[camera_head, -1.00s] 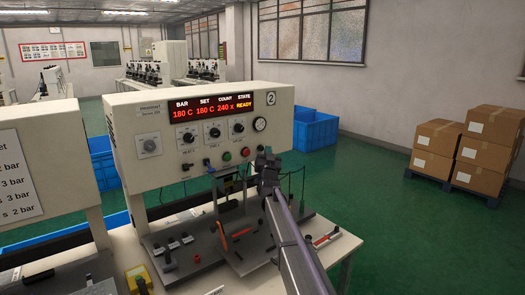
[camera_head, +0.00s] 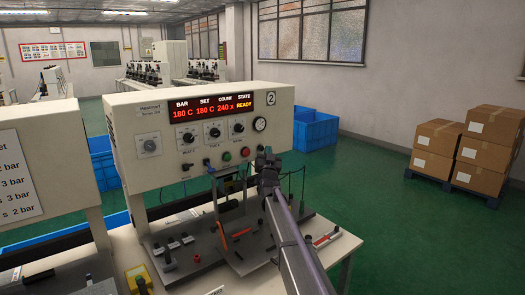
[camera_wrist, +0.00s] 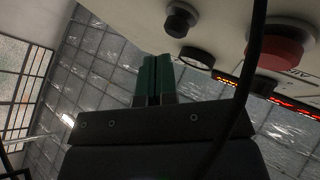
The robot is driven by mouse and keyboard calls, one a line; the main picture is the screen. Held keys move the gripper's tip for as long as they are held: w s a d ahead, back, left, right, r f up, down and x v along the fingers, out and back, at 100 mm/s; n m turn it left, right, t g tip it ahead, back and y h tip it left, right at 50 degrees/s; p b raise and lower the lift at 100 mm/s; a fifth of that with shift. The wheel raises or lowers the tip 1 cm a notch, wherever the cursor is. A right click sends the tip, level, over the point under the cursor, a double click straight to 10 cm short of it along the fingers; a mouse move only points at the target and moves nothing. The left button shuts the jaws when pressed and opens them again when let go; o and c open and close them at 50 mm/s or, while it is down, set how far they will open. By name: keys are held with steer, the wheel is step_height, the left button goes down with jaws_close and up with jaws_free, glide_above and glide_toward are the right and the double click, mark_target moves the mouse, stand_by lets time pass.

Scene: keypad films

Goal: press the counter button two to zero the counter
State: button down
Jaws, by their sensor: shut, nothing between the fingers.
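The machine marked 2 has a pale front panel (camera_head: 160,165). Its lit display (camera_head: 211,105) reads 240 x under COUNT and READY under STATE. Below are black knobs, a green button (camera_head: 227,156) and a red button (camera_head: 245,152). My gripper (camera_head: 264,157) is at the panel's lower right, right of the red button; it hides part of the panel edge. In the wrist view its green fingers (camera_wrist: 153,78) are shut and empty, apart from a black knob (camera_wrist: 181,20) and a large red button (camera_wrist: 281,45). I cannot tell which control is the counter button.
A bench with a clamp fixture (camera_head: 235,235) and small tools lies below the panel. A dark cable (camera_wrist: 245,80) crosses the wrist view. Blue crates (camera_head: 315,130) stand behind the machine, and stacked cartons (camera_head: 470,150) stand at the right. Green floor between them is clear.

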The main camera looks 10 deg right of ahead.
stand_by(0.8)
steer(key=shift+w+a, duration=0.2)
steer(key=shift+w, duration=0.15)
steer(key=shift+w+a, duration=0.25)
steer(key=shift+w, duration=0.15)
stand_by(0.5)
stand_by(0.4)
steer(key=shift+s+d, duration=0.45)
steer(key=shift+s, duration=0.3)
steer(key=s, duration=0.1)
steer(key=s+d, duration=0.1)
steer(key=s, duration=0.1)
steer(key=s+d, duration=0.1)
steer(key=shift+s+d, duration=0.15)
steer(key=shift+d, duration=0.1)
